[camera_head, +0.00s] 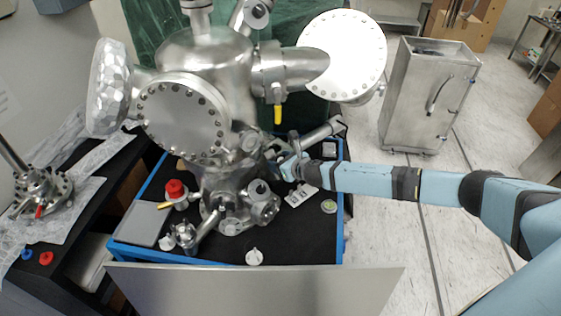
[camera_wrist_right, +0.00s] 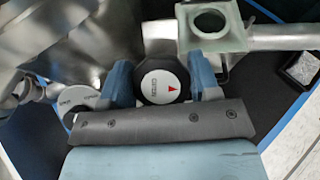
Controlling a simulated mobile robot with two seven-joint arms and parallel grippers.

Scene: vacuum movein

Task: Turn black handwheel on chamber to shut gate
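The steel vacuum chamber (camera_head: 205,65) stands on a black-topped blue cart in the head view. The black handwheel (camera_wrist_right: 162,82) is in the middle of the right wrist view. It has a white face with a red arrow and small lettering. My right gripper (camera_wrist_right: 162,78) has one blue finger on each side of the handwheel, and both appear to touch its rim. In the head view my right gripper (camera_head: 290,166) reaches the chamber's right side, and the handwheel is hard to make out there. The gate itself is hidden. My left gripper is not in view.
A steel pipe (camera_head: 322,131) runs close beside my right gripper. A yellow-handled part (camera_head: 277,114) hangs above it. A red-capped valve (camera_head: 175,189) and small white parts (camera_head: 300,195) are on the cart top (camera_head: 290,235). A steel cabinet (camera_head: 425,100) stands at right; floor between is clear.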

